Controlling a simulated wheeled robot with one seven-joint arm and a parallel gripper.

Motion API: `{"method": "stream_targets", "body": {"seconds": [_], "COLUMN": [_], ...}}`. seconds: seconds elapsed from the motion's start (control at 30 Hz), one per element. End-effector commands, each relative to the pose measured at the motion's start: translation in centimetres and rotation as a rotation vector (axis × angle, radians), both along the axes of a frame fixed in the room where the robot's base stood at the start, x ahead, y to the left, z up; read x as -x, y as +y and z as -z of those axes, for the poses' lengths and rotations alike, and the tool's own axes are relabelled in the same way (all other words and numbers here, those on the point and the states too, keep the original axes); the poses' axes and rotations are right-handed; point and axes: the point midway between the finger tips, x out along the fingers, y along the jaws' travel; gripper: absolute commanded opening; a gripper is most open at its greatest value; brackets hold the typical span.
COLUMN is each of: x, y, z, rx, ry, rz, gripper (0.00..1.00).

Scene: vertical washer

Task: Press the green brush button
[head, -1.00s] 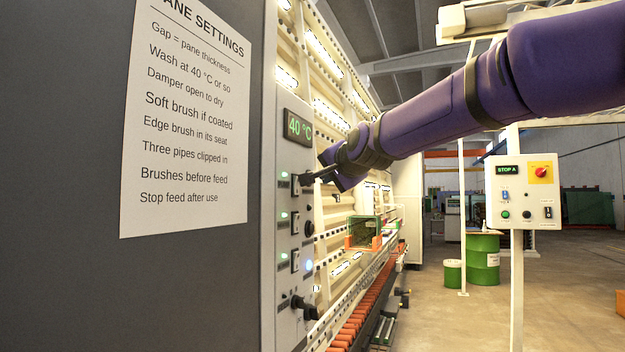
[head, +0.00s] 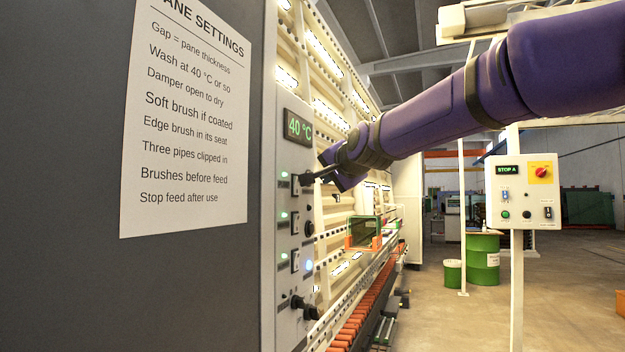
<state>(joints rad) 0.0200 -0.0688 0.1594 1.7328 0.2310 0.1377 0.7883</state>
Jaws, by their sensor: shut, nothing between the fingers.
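The light control panel (head: 283,138) on the washer's end shows a green "40 °C" display (head: 298,127) and a column of rocker switches with small green lights beside them. My gripper (head: 306,179) is shut and empty, its dark tips at the upper rocker switch (head: 296,186). I cannot tell whether they touch it. A green button (head: 505,214) shows on the separate control box (head: 525,192) at the right, away from my gripper. Labels by the buttons are too small to read, so I cannot tell which is the brush button.
A settings sheet (head: 185,120) hangs at the left. Orange rollers (head: 365,315) run along the washer. Green drums (head: 482,260) stand on the floor behind.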

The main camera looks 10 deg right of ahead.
Motion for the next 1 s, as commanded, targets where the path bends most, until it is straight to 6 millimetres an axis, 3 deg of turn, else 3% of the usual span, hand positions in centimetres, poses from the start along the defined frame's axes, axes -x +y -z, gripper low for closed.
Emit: {"method": "stream_targets", "body": {"seconds": [1.0], "x": [-0.50], "y": [0.70], "z": [-0.01], "rx": [0.000], "ry": [0.000], "rz": [0.000], "gripper": [0.00]}}
